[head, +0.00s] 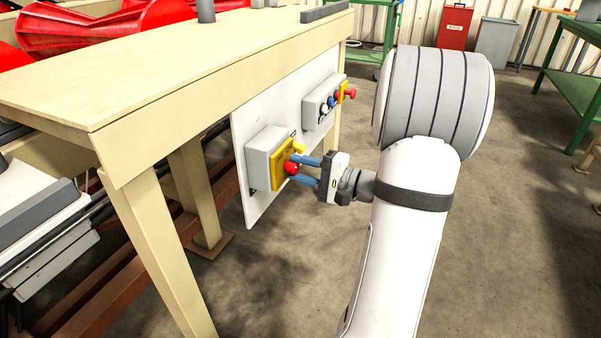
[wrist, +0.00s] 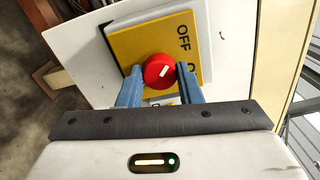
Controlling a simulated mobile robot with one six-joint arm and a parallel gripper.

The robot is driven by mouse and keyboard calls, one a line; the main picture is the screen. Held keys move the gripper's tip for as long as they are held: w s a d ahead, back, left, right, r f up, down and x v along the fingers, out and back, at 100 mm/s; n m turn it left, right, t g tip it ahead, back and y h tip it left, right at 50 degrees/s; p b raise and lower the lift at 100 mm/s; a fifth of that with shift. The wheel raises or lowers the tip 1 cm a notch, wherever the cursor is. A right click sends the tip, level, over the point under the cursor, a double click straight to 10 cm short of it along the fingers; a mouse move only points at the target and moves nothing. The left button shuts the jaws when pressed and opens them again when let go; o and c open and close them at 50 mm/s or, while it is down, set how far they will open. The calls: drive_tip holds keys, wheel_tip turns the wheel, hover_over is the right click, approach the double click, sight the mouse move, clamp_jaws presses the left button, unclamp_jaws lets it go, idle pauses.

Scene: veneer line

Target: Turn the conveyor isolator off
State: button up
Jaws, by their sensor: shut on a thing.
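The conveyor isolator is a grey box (head: 264,157) with a yellow plate (head: 281,172) and a round red knob (head: 291,167). It is mounted on a white panel under the bench. In the wrist view the yellow plate (wrist: 137,50) carries the word OFF, and the red knob (wrist: 159,71) has a white mark slanting on its face. Part of a second label is hidden behind a finger. My gripper (head: 306,171) reaches in from the right with its blue fingers on either side of the knob. The wrist view shows the fingertips (wrist: 159,74) closed against the knob's sides.
A second grey control box (head: 318,106) with small buttons and a red mushroom button (head: 351,93) sits farther along the white panel (head: 257,206). The wooden bench top (head: 150,75) overhangs the panel. The floor to the right and below is open.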

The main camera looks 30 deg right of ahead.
drive_tip(key=shift+a+f, duration=0.15)
drive_tip(key=o, duration=1)
drive_tip(key=shift+s, duration=0.1)
drive_tip(key=p+v, duration=0.2)
drive_tip(key=v, duration=0.5)
drive_tip(key=shift+s+d, duration=0.3)
